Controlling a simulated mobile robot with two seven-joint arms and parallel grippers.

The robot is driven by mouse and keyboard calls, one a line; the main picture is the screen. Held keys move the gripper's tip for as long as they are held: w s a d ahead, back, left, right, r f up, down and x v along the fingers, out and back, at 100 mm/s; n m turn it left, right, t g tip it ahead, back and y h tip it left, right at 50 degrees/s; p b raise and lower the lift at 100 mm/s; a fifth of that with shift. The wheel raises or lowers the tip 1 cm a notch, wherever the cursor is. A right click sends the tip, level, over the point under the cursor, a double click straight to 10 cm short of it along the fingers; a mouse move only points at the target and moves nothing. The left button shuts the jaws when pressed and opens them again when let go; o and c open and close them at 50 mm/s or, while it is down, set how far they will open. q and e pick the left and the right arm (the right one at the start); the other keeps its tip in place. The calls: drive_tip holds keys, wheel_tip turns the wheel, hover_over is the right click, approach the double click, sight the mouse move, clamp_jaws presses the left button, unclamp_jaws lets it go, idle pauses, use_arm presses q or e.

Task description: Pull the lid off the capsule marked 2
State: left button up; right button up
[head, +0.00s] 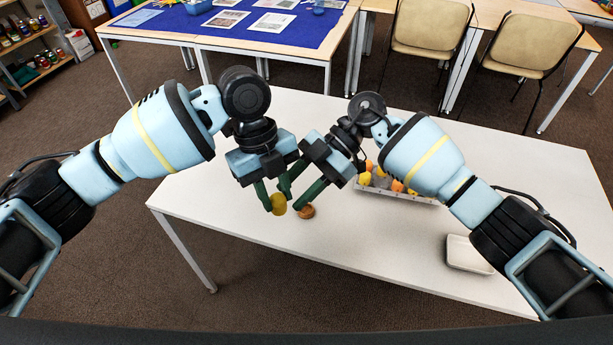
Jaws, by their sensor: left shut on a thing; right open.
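My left gripper (270,198) is shut on a yellow capsule part (278,204), which sits at its fingertips over the white table. I cannot tell whether this is a lid or a whole capsule. A brownish-orange rounded piece (306,212) is just right of it, below the fingers of my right gripper (298,194). The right gripper is open, its fingers pointing down and left. I cannot tell whether the orange piece rests on the table or touches the yellow part. No number mark is readable.
A grey tray (412,199) with several orange and yellow capsules stands behind my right arm, partly hidden. A small empty white dish (468,254) is at the right. The white table (370,240) is clear in front of the grippers. A blue-topped table (270,25) and chairs stand behind.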

sight(285, 200)
drive_tip(key=shift+x, duration=1.7)
drive_tip(key=c, duration=0.6)
use_arm(q)
drive_tip(key=shift+r, duration=0.3)
drive_tip(key=shift+c, duration=0.2)
drive_tip(key=shift+r, duration=0.15)
drive_tip(key=shift+c, duration=0.7)
drive_tip(key=shift+r, duration=2.35)
